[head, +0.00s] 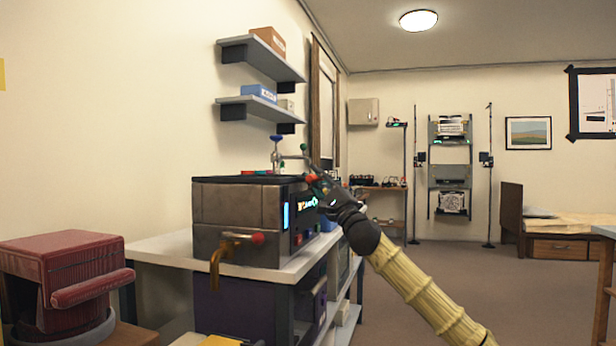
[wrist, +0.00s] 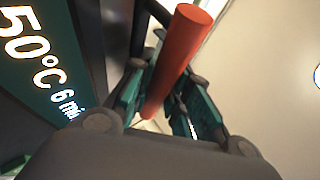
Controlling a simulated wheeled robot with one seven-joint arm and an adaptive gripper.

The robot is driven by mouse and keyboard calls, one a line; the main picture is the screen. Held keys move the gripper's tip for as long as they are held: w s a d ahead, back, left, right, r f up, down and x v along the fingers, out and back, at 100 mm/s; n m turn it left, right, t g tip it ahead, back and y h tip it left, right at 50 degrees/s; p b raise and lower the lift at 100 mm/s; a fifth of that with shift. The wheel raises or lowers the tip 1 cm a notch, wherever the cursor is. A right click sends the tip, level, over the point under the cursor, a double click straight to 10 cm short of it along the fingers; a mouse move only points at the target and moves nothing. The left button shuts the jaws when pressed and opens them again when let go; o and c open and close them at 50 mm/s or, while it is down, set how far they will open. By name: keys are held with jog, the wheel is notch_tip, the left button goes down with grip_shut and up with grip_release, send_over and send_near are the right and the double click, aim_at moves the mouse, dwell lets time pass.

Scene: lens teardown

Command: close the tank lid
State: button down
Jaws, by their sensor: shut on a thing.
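The metal tank (head: 235,208) stands on a white-topped bench, with a lit blue display on its front. A thin dark lid (head: 250,180) shows along its top, looking flat or nearly so; I cannot tell whether a gap is left under it. My gripper (head: 320,188) is at the tank's upper front right edge. In the wrist view, a red cylindrical handle (wrist: 180,62) runs between my gripper's (wrist: 165,95) green-padded fingers, which are shut on it. The handle's join to the lid is hidden. A panel (wrist: 45,70) reading 50°C and 6 min is close on the left.
A brass tap with a red knob (head: 257,239) sticks out from the tank's side. A red machine (head: 75,270) stands at the near left. Wall shelves (head: 262,108) are above the bench (head: 180,246). The floor to the right is open.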

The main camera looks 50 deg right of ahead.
jog(key=shift+s+f, duration=0.1)
jog(key=shift+f, duration=0.3)
jog(key=c, duration=1.8)
grip_release()
jog(key=shift+o, duration=0.9)
jog(key=shift+s+d, duration=0.1)
jog(key=shift+d, duration=0.05)
jog(key=shift+d+f, duration=0.1)
jog(key=shift+d, duration=0.05)
jog(key=v, duration=1.2)
jog(key=shift+d+f, duration=0.25)
jog(key=shift+a+r, duration=0.15)
